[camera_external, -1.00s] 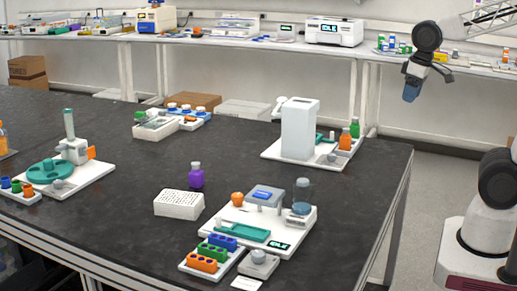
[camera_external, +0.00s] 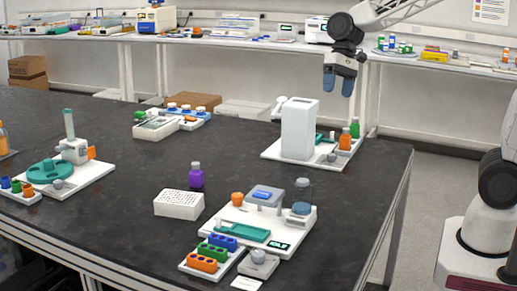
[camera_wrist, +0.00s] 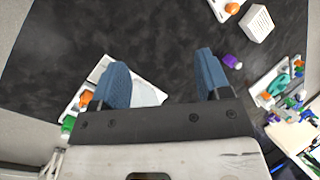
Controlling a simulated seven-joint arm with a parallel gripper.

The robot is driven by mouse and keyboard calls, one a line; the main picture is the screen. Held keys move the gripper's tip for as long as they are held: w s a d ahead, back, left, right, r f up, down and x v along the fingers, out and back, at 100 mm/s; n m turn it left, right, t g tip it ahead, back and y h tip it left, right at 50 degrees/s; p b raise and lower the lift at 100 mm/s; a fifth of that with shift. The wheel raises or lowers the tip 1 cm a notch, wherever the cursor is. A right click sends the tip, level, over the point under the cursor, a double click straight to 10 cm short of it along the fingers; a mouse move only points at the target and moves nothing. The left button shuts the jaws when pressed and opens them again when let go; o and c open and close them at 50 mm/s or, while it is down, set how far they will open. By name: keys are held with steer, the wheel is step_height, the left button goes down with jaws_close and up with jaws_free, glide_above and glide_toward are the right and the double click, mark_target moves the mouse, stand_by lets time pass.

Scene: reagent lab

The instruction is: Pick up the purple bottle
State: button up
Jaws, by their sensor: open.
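The purple bottle (camera_external: 196,176) stands upright on the dark table, with a grey cap, just behind the white rack with holes (camera_external: 179,204). In the wrist view the purple bottle (camera_wrist: 232,61) shows just right of the right finger, apart from it. My gripper (camera_external: 338,85) is open and empty, with blue fingers pointing down, high above the back right part of the table. It is well to the right of the bottle and above it. In the wrist view my gripper (camera_wrist: 161,68) shows both fingers spread with nothing between them.
A tall white device (camera_external: 299,128) with an orange bottle (camera_external: 345,140) and a green bottle (camera_external: 355,127) stands near my gripper. A white station (camera_external: 290,237) with a glass jar (camera_external: 302,195) stands right of the purple bottle. The table between is largely clear.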

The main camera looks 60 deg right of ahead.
steer(key=w+a+f+m+y, duration=0.1)
steer(key=w+a+f+m, duration=0.1)
steer(key=w, duration=0.4)
steer(key=w+a+f+m+y, duration=0.1)
steer(key=w+f+y, duration=0.1)
steer(key=w, duration=0.4)
steer(key=m+y, duration=0.6)
steer(key=m, duration=0.2)
glide_toward(198, 168)
steer(key=shift+w+a+f, duration=0.2)
steer(key=shift+a+f, duration=0.25)
steer(key=shift+f, duration=0.05)
steer(key=shift+w+a+f, duration=0.2)
steer(key=shift+a+f, duration=0.25)
steer(key=shift+x, duration=1.3)
steer(key=shift+s+a+f, duration=0.1)
steer(key=shift+x, duration=2.5)
steer(key=shift+s, duration=0.1)
